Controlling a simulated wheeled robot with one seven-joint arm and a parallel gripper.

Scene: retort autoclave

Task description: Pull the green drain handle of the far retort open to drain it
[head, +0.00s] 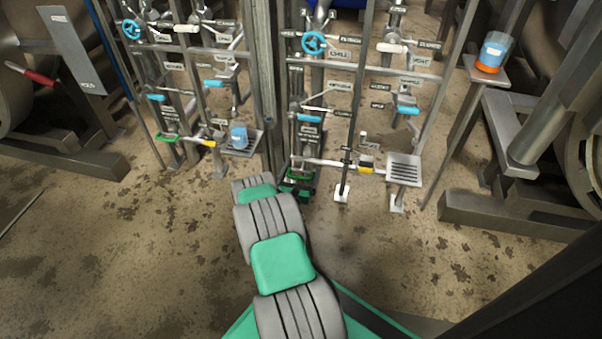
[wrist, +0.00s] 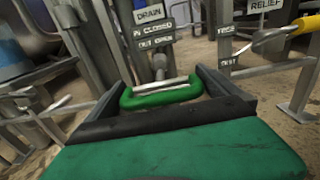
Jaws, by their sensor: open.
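A green drain handle (wrist: 160,92) is a loop on a short metal stem, below a DRAIN sign (wrist: 150,14) and a plate reading IN CLOSED, OUT OPEN (wrist: 154,35). My gripper (wrist: 160,84) is open, with one dark finger at each side of the loop; I cannot tell whether they touch it. In the head view my gripper (head: 297,187) is low at the right-hand pipe stand, and that handle (head: 298,174) is partly covered by it. A second green handle (head: 167,137) is on the left-hand stand, away from my gripper.
A yellow-ended lever (head: 366,164) and slotted metal tray (head: 404,170) stand right of the handle. A blue cup (head: 239,136) sits on a small shelf to the left. An upright post (head: 263,80) stands between the pipe stands. The stained floor in front is clear.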

